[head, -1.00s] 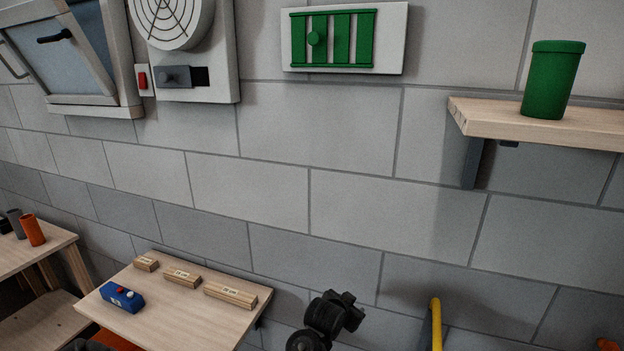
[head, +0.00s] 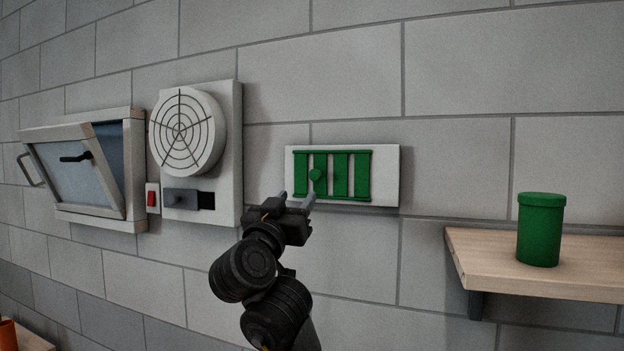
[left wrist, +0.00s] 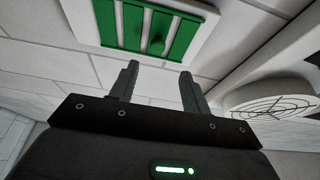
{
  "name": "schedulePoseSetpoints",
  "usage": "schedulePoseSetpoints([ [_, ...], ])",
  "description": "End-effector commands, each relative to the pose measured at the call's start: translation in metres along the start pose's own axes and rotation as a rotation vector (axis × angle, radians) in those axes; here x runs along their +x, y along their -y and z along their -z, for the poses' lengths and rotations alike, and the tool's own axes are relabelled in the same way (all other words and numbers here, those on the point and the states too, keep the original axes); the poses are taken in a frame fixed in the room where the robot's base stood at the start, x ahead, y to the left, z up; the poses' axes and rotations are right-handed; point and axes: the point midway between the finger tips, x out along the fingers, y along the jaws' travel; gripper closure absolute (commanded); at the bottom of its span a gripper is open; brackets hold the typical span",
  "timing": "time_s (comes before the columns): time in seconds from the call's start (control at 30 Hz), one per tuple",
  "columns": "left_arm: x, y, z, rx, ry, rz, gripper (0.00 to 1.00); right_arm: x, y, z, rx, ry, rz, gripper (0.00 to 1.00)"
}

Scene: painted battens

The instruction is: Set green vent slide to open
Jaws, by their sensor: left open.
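The green vent slide (head: 341,176) is a barred green panel on a white plate (head: 386,178) fixed to the wall, centre of the head view. A round green knob (head: 318,175) sticks out at its left part, and pale gaps show between the green bars. My left gripper (head: 297,194) is open and empty, a little below and left of the knob in the picture. In the left wrist view the open fingers (left wrist: 158,82) point towards the slide (left wrist: 150,30), with the knob (left wrist: 156,45) beyond them and apart from them. My right gripper is not in view.
Left of the vent are a round grille (head: 184,132) with a grey slider (head: 181,199), a red switch (head: 152,199) and a tilted window (head: 75,170). A wooden shelf (head: 480,262) with a green canister (head: 540,230) stands out at the right.

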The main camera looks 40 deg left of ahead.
Motion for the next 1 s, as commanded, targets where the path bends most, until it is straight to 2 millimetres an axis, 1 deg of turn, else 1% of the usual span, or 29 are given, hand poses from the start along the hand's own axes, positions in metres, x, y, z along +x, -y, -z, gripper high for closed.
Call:
schedulePoseSetpoints([
  [0.17, 0.014, 0.0, 0.0, -0.006, -0.003, 0.0, 0.53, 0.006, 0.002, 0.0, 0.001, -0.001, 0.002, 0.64],
  [0.27, 0.026, -0.003, -0.001, -0.005, 0.0, -0.006, 0.53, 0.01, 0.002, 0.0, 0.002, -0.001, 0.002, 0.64],
  [0.3, 0.032, -0.001, -0.006, 0.0, 0.0, -0.001, 0.53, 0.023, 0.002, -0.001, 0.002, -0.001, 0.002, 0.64],
  [0.4, 0.051, -0.001, -0.006, 0.0, -0.001, -0.003, 0.53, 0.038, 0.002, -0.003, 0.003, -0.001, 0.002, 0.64],
  [0.57, 0.077, 0.0, -0.004, 0.001, 0.0, -0.001, 0.53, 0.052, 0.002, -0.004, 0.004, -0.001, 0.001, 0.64],
  [0.7, 0.094, 0.001, -0.001, 0.002, 0.001, 0.002, 0.53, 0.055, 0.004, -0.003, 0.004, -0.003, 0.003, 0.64],
  [0.83, 0.103, 0.001, 0.0, 0.003, 0.001, 0.002, 0.53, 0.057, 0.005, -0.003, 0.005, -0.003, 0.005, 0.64],
  [1.0, 0.106, 0.0, 0.001, 0.005, 0.0, 0.001, 0.53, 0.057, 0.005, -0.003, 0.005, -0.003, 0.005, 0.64],
])
